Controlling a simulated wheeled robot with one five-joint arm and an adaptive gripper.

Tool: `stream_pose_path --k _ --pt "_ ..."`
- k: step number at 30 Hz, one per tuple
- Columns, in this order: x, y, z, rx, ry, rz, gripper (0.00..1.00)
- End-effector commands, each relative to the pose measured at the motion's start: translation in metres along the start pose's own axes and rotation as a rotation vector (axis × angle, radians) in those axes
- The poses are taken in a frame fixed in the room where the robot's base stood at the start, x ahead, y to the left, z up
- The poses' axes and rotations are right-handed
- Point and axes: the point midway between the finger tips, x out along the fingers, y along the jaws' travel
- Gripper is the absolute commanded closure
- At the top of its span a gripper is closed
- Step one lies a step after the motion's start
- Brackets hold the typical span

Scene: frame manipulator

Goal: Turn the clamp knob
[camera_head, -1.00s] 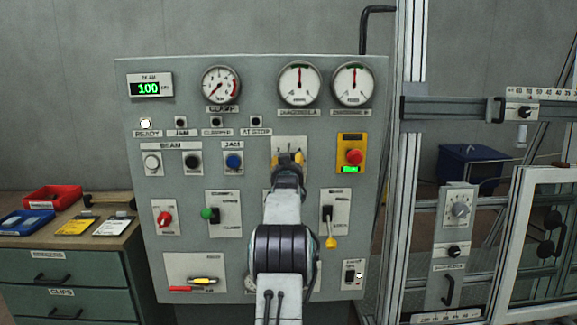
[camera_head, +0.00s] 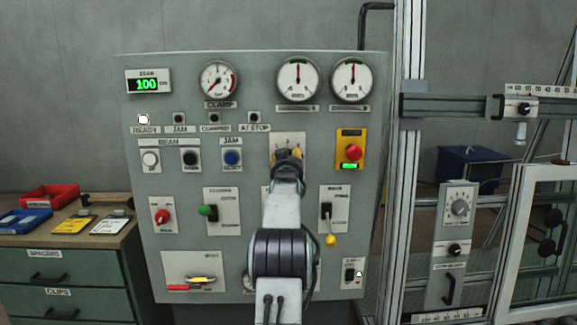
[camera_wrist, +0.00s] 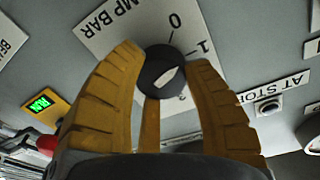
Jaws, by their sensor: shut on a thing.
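The clamp knob (camera_wrist: 164,73) is a round black knob with a white pointer mark, on a pale plate (camera_wrist: 110,30) whose visible lettering reads "MP BAR", with marks 0 and 1 and a partly hidden mark. The pointer slants to the upper right in the wrist view, roughly towards 1. My gripper (camera_wrist: 166,70) has its yellow fingers shut on the knob, one on each side. In the head view my gripper (camera_head: 288,155) is at the panel's upper middle, in front of the plate (camera_head: 289,139), and my arm hides the knob.
The grey panel (camera_head: 210,133) carries a clamp gauge (camera_head: 220,81), a red stop button (camera_head: 354,152), a green-tipped lever (camera_head: 206,211) and a yellow-tipped lever (camera_head: 330,239). A metal frame (camera_head: 405,150) stands at right. A drawer bench (camera_head: 60,265) with trays stands at left.

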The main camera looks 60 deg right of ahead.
Motion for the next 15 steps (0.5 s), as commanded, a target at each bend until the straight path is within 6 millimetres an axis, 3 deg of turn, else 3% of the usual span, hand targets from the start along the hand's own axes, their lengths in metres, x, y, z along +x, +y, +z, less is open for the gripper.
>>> stream_pose_path --k 1,7,8,15 --pt "0.0012 -0.0013 0.012 -0.002 -0.024 0.0 0.87" --pt "0.0014 -0.0014 0.0128 -0.002 -0.026 0.0 0.87" --pt "0.0014 -0.0015 0.0129 -0.002 -0.026 0.0 0.53" --pt "0.0011 -0.0014 0.0097 -0.001 -0.02 0.0 0.31"
